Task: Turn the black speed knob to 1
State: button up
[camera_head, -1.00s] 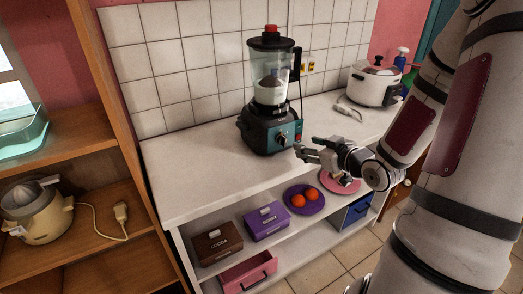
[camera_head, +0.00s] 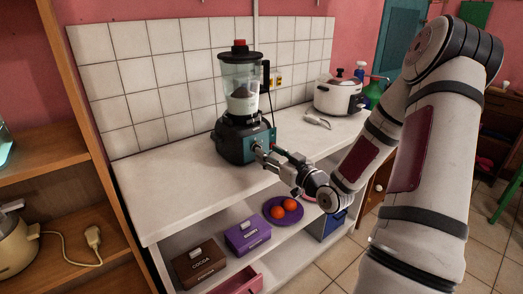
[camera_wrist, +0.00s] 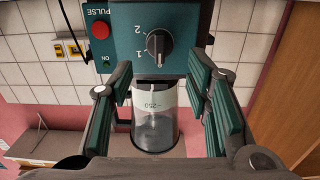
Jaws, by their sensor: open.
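The blender (camera_head: 238,100) stands on the white counter, with its teal control panel facing my gripper. In the wrist view the panel is upside down, and the black speed knob (camera_wrist: 158,42) is near its centre with marks 1 and 2 to its left. The knob's exact pointer setting is hard to read. My gripper (camera_head: 268,153) is at the front of the blender. In the wrist view my gripper (camera_wrist: 160,72) has its two green-padded fingers spread wide, with the knob between and beyond them; they appear apart from it.
A red PULSE button (camera_wrist: 100,30) and an ON light are left of the knob in the wrist view. A white cooker (camera_head: 338,95) stands right on the counter (camera_head: 165,185). Boxes and a purple plate (camera_head: 272,216) with oranges are below. The counter's left is clear.

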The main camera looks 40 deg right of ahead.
jog(key=shift+w, duration=2.2)
grip_shut()
